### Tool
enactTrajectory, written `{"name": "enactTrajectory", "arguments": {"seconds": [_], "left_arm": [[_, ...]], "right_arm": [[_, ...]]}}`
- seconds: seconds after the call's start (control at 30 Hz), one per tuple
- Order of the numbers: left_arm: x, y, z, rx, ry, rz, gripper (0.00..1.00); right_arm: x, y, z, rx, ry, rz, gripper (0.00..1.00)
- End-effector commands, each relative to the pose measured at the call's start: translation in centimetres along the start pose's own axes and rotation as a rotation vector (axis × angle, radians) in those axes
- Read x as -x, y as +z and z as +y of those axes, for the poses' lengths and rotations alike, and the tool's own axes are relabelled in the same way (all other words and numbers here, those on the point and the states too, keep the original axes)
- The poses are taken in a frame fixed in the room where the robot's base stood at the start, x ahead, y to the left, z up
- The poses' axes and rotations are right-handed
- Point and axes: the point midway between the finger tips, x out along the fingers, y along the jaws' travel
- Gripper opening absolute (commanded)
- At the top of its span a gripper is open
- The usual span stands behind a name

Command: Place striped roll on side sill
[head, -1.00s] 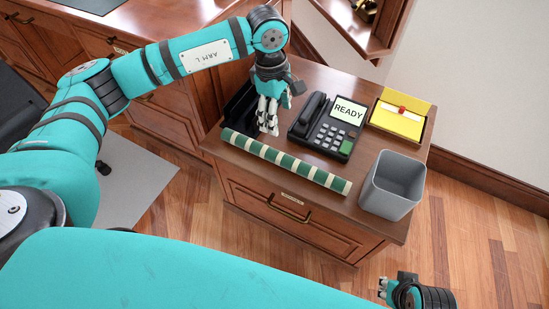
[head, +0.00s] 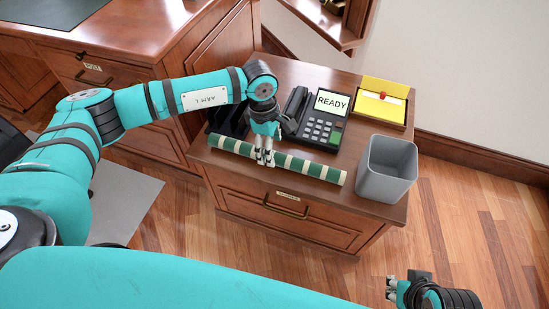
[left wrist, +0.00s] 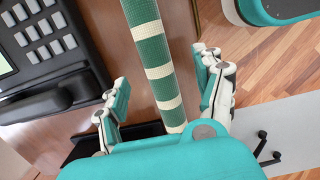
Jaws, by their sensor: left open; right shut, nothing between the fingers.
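A green and cream striped roll (head: 304,167) lies along the front edge of the wooden side cabinet's top in the head view. It also shows in the left wrist view (left wrist: 153,50), running between the fingers. My left gripper (head: 264,161) is open with its fingertips just over the roll's middle part; I cannot tell if they touch it. In the left wrist view the left gripper (left wrist: 165,100) has one finger on each side of the roll. My right gripper (head: 391,289) is shut and empty, low at the bottom right, away from the cabinet.
Behind the roll stand a phone (head: 318,120) with a READY screen, a black tray (head: 228,118) and a yellow box (head: 384,103). A grey bin (head: 386,170) stands at the right corner. A wooden shelf (head: 333,22) is on the wall.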

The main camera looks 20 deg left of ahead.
Motion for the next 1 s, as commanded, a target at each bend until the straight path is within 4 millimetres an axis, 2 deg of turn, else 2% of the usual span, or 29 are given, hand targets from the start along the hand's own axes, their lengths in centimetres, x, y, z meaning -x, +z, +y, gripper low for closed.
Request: {"name": "enactTrajectory", "arguments": {"seconds": [0.17,0.43,0.7,1.0], "left_arm": [[-1.0,0.1,0.1,0.0,0.0,-0.001,0.69],[-4.9,0.1,0.3,0.0,-0.001,0.0,0.69],[-5.3,0.1,0.4,0.0,0.002,0.0,0.69],[-5.3,0.1,0.4,0.0,0.002,0.0,0.31]], "right_arm": [[-0.2,0.1,0.0,-0.001,0.0,0.0,0.0],[-1.1,0.4,-0.1,0.0,0.0,-0.001,0.0],[-1.1,0.4,-0.1,0.0,-0.001,-0.001,0.0],[-1.1,0.4,-0.1,0.0,-0.001,-0.001,0.0]]}}
